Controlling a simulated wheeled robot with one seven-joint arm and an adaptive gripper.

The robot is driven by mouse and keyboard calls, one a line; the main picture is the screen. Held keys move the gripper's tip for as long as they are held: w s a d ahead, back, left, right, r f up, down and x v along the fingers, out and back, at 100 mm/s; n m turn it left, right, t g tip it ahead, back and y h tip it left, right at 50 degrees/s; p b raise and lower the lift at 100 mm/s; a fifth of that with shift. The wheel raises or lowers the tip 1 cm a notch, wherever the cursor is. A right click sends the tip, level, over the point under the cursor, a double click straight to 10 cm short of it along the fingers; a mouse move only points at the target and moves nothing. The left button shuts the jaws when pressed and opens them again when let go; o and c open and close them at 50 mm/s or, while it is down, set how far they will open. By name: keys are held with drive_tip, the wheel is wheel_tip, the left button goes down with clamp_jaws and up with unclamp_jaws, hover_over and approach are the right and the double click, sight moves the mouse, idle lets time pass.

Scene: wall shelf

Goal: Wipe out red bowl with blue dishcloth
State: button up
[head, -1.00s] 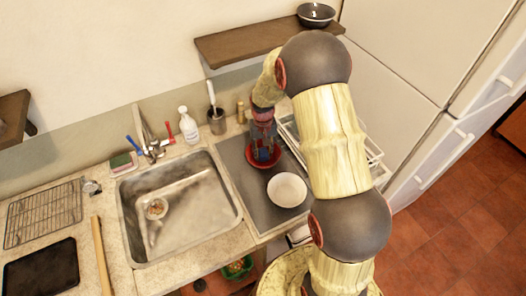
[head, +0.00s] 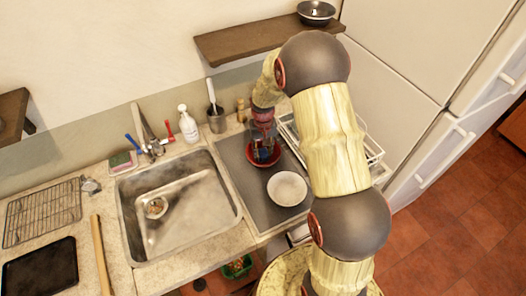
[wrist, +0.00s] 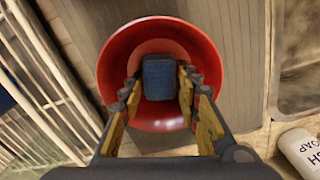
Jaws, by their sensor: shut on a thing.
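The red bowl (wrist: 161,47) stands upright on the grey drainboard right of the sink. It also shows in the head view (head: 274,159), partly hidden by my gripper. My gripper (wrist: 158,84) points down into the bowl, with its fingers inside the rim. It is shut on the blue dishcloth (wrist: 160,76), which shows as a small folded blue block over the bowl's inside. In the head view my gripper (head: 262,150) covers much of the cloth. I cannot tell whether the cloth touches the bowl's bottom.
A white bowl (head: 287,188) stands just in front of the red bowl. A white dish rack (head: 371,150) is close on the right. The sink (head: 178,207) is on the left. A soap bottle (head: 189,124) and a utensil holder (head: 217,121) stand behind. A wooden shelf (head: 250,42) hangs above.

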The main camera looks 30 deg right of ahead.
drive_tip(key=shift+w, duration=0.15)
drive_tip(key=shift+w, duration=0.2)
drive_tip(key=shift+s+a+f, duration=0.1)
drive_tip(key=shift+s+a, duration=0.15)
drive_tip(key=shift+s+a, duration=0.1)
drive_tip(key=shift+s, duration=0.1)
drive_tip(key=shift+s, duration=0.2)
drive_tip(key=shift+d+p, duration=0.35)
drive_tip(key=shift+d, duration=0.05)
drive_tip(key=shift+d, duration=0.2)
